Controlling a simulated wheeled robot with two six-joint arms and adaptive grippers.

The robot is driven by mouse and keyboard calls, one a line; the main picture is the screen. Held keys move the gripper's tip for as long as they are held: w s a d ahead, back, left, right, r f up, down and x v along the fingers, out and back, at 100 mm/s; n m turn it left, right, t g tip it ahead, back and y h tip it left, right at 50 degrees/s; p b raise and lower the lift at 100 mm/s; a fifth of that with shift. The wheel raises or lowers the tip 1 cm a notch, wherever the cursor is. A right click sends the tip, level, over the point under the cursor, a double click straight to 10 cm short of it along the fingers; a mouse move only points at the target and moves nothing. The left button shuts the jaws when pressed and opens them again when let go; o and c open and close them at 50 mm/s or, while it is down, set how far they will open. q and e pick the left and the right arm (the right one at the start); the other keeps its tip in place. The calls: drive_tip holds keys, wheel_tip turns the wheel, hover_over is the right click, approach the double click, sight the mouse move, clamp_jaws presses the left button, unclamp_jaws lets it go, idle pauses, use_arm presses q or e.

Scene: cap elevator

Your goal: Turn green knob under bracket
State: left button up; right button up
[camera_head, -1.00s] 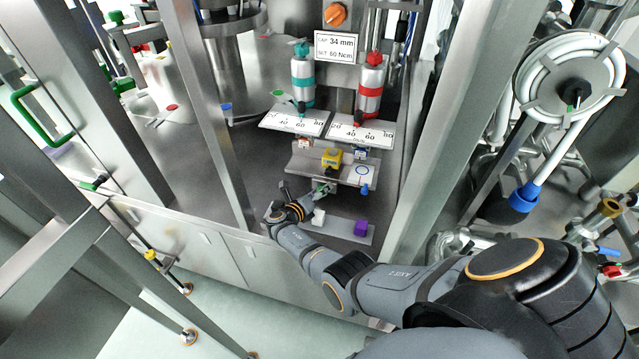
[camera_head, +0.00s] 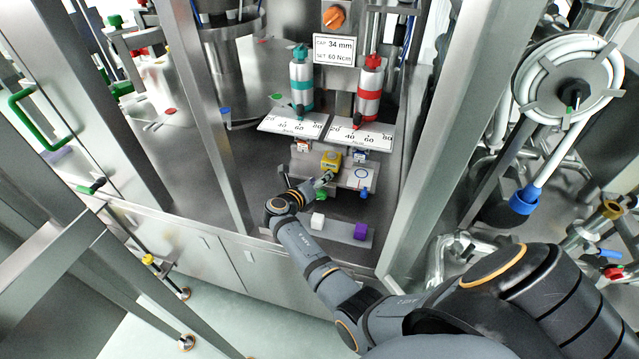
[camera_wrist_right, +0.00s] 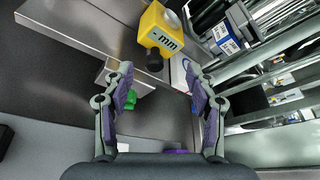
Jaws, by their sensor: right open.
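The green knob (camera_head: 321,196) sits low under the left part of the metal bracket (camera_head: 305,170), partly hidden by my right gripper in the head view. In the right wrist view the green knob (camera_wrist_right: 131,100) shows beside the left finger, under the bracket edge (camera_wrist_right: 113,78). My right gripper (camera_wrist_right: 159,75) is open, with nothing held between its fingers. In the head view my right gripper (camera_head: 324,179) is at the bracket's front, just below the yellow gauge block (camera_head: 331,160). My left gripper is not in view.
A blue knob (camera_head: 364,192) sits under the bracket's right part. White (camera_head: 318,220) and purple (camera_head: 361,231) cubes stand on a front shelf (camera_head: 335,230). Teal (camera_head: 302,80) and red (camera_head: 370,85) cylinders stand behind. Metal posts (camera_head: 215,130) flank the workspace.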

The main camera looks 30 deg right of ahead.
sight(322, 198)
drive_tip(key=s+f+m+t+b, duration=0.1)
drive_tip(key=f, duration=0.1)
drive_tip(key=s+a+f+m+y+b, duration=0.1)
drive_tip(key=f+m+b, duration=0.1)
drive_tip(key=f, duration=0.1)
drive_tip(key=s+f+m+t+y+b, duration=0.1)
drive_tip(key=s+f+m+b, duration=0.1)
drive_tip(key=shift+a+f+t, duration=0.3)
drive_tip(key=shift+f, duration=0.1)
drive_tip(key=s+m+b, duration=0.1)
drive_tip(key=s+a+m+t+y+b, duration=0.1)
drive_tip(key=shift+f+m+y+b, duration=0.3)
drive_tip(key=shift+m+b, duration=0.05)
drive_tip(key=shift+m, duration=0.05)
drive_tip(key=s+m, duration=0.1)
drive_tip(key=s+a+r+m+t+y+b, duration=0.1)
drive_tip(key=s+r+m+t+b, duration=0.1)
drive_tip(key=shift+a+r+m+y, duration=0.1)
drive_tip(key=shift+a+m+y, duration=0.2)
drive_tip(key=shift+a, duration=0.1)
drive_tip(key=shift+r+t, duration=0.15)
drive_tip(key=shift+t, duration=0.15)
drive_tip(key=shift+w+d, duration=0.1)
drive_tip(key=shift+w, duration=0.2)
drive_tip(key=x, duration=1)
drive_tip(key=shift+c, duration=0.4)
